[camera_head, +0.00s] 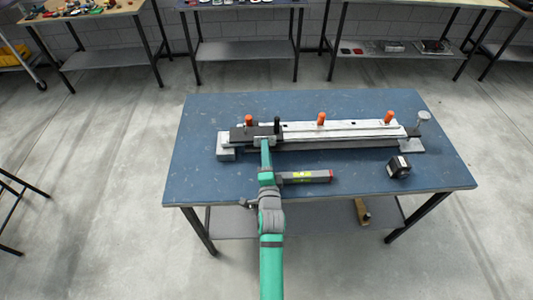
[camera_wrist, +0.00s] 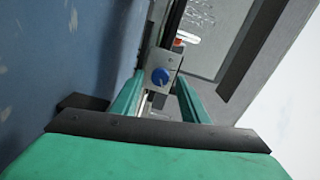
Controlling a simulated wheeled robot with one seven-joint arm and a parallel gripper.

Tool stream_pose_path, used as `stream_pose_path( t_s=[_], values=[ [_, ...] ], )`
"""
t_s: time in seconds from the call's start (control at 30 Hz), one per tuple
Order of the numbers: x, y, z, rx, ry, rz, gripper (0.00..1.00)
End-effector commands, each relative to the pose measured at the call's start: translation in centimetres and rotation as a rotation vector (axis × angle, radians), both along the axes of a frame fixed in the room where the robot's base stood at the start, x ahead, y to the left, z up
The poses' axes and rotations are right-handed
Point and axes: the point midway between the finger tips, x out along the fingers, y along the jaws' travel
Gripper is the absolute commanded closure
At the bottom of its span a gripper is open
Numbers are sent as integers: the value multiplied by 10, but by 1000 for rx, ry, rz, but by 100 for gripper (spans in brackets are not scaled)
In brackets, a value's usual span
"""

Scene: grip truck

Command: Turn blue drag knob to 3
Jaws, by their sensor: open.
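The blue drag knob (camera_wrist: 160,77) shows in the wrist view as a small round knob on a light grey metal block (camera_wrist: 167,63). My gripper (camera_wrist: 157,83) is open, with one green finger on each side of the knob in the picture. I cannot tell how far the fingertips are from the knob, and no contact shows. Any dial numbers are too small to read. In the head view my gripper (camera_head: 264,143) is at the left end of the long metal device (camera_head: 345,133); the knob cannot be made out there.
The device lies on a blue table (camera_head: 215,180) and carries several orange handles (camera_head: 321,118). A dark bar with a yellow label (camera_head: 315,176) and a small black box (camera_head: 399,167) lie nearer the front. The table's front left and front middle right are clear.

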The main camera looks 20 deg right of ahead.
Motion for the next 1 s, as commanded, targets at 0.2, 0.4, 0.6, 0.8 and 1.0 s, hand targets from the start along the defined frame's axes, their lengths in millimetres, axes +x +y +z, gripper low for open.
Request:
stream_pose_path(
  t_s=[0.2, 0.4, 0.6, 0.8, 1.0],
  values=[
    [-20, 6, -1, 1, 2, 0, 59],
    [-54, 16, -1, 2, 3, 1, 59],
    [-84, 24, -1, 2, 2, 0, 59],
    [-100, 28, -1, 0, 1, 0, 59],
    [-104, 30, 0, 0, 1, 0, 59]
  ],
)
